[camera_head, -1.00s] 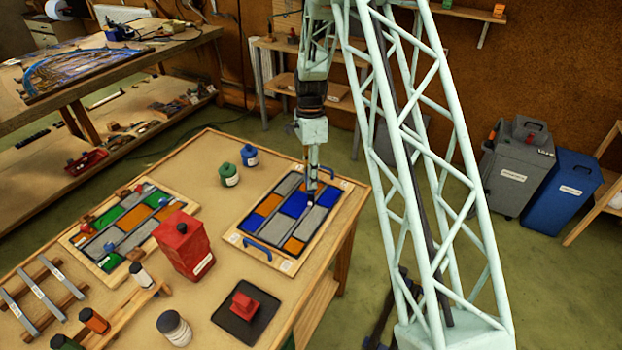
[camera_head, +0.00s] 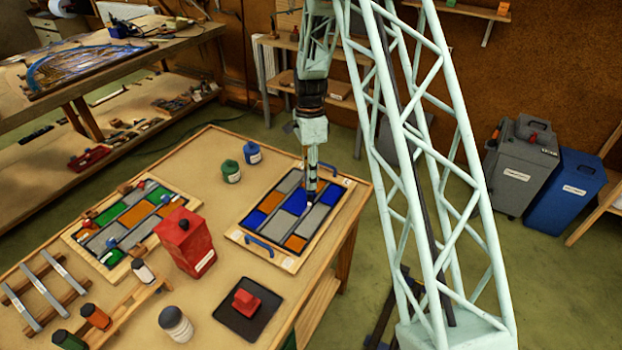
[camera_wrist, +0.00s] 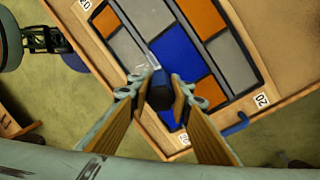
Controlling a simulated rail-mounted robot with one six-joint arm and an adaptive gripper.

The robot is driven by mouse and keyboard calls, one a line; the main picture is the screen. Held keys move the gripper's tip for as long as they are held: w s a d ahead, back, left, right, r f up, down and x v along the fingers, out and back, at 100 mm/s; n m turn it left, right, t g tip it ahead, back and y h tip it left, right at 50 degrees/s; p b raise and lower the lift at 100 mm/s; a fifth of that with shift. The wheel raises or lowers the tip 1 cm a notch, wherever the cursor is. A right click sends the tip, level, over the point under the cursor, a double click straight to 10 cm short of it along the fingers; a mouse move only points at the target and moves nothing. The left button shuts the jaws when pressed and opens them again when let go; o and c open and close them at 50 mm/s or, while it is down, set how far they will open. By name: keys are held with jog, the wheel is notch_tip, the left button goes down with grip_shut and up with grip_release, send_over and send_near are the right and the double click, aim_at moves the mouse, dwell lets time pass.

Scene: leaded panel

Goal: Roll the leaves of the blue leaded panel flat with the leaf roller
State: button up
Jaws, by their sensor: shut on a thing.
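The blue leaded panel, with blue, grey and orange panes between dark leads, lies on a wooden board (camera_head: 347,181) with blue handles, at the right of the table. Its blue pane (camera_wrist: 180,52) also shows in the wrist view. My gripper (camera_head: 311,190) points down over the panel's right half. In the wrist view my gripper (camera_wrist: 160,92) is shut on the dark handle of the leaf roller (camera_wrist: 159,95). The roller's working end is small and partly hidden, so I cannot tell whether it touches the leads.
A second panel with green panes (camera_head: 125,222) lies at the left. A red container (camera_head: 185,245) stands between the panels. A black tray (camera_head: 232,321) with a red block lies in front.

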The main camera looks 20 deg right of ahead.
jog(key=shift+s+a, duration=0.2)
jog(key=shift+a, duration=0.1)
dwell(0.4)
jog(key=shift+s+a, duration=0.25)
jog(key=shift+s+a+b, duration=0.3)
jog(key=shift+s+a, duration=0.1)
jog(key=shift+a, duration=0.2)
dwell(0.4)
jog(key=shift+s+a, duration=0.2)
jog(key=shift+a, duration=0.1)
jog(key=shift+s+a, duration=0.2)
jog(key=shift+a, duration=0.05)
dwell(0.4)
jog(key=shift+s+a, duration=0.45)
jog(key=shift+a, duration=0.1)
dwell(0.5)
notch_tip(320, 180, up, 6)
jog(key=p, duration=0.2)
dwell(0.9)
